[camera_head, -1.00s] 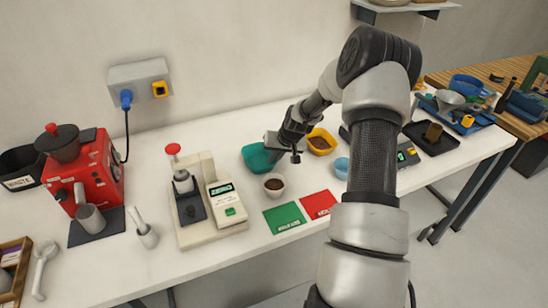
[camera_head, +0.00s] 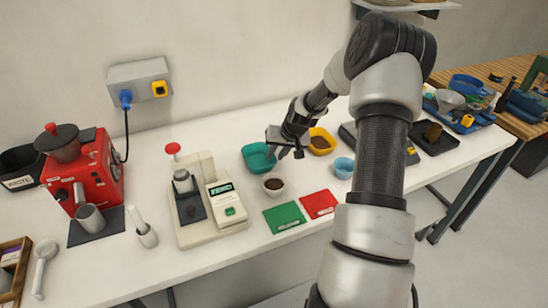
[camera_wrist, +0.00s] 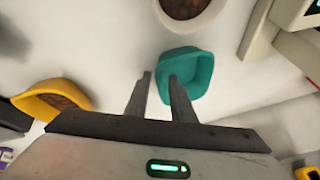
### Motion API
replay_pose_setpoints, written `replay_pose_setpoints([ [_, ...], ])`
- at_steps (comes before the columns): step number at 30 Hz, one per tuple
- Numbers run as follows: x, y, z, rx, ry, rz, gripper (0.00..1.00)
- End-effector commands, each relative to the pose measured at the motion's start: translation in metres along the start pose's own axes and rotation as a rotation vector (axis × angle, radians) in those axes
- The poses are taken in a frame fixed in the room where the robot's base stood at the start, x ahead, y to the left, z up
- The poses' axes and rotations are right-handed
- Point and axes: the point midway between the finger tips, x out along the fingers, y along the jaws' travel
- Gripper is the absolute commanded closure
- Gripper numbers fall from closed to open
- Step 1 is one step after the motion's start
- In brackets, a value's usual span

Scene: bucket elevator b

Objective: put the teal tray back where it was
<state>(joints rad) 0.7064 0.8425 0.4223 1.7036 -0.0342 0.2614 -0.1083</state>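The teal tray (camera_head: 257,158) sits on the white table, left of the yellow tray and behind the white cup of brown grounds. It also shows in the wrist view (camera_wrist: 193,68), where its inside looks empty. My gripper (camera_head: 283,152) is at the teal tray's right side. In the wrist view my gripper (camera_wrist: 159,76) has its two fingers apart. One finger overlaps the tray's near edge and the other is just outside it. I cannot tell whether the fingers touch the tray.
The yellow tray (camera_head: 322,142) holds brown contents, right of my gripper. The white cup (camera_head: 273,184) stands close in front. A light blue cup (camera_head: 343,168), a green mat (camera_head: 285,217) and a red mat (camera_head: 319,204) are nearby. A beige press (camera_head: 206,205) stands left.

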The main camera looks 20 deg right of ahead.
Motion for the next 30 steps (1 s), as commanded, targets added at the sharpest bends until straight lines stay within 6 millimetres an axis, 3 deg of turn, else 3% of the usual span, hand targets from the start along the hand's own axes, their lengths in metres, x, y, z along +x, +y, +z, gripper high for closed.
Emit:
replay_pose_setpoints([
  [6, -0.05, 0.001, -0.002, 0.001, 0.005, 0.001, 0.78],
  [12, -0.081, 0.0, 0.0, 0.002, 0.002, 0.0, 0.78],
  [18, -0.092, 0.0, 0.0, 0.0, 0.0, 0.0, 0.78],
  [30, -0.092, -0.001, 0.0, 0.0, 0.0, -0.001, 0.78],
])
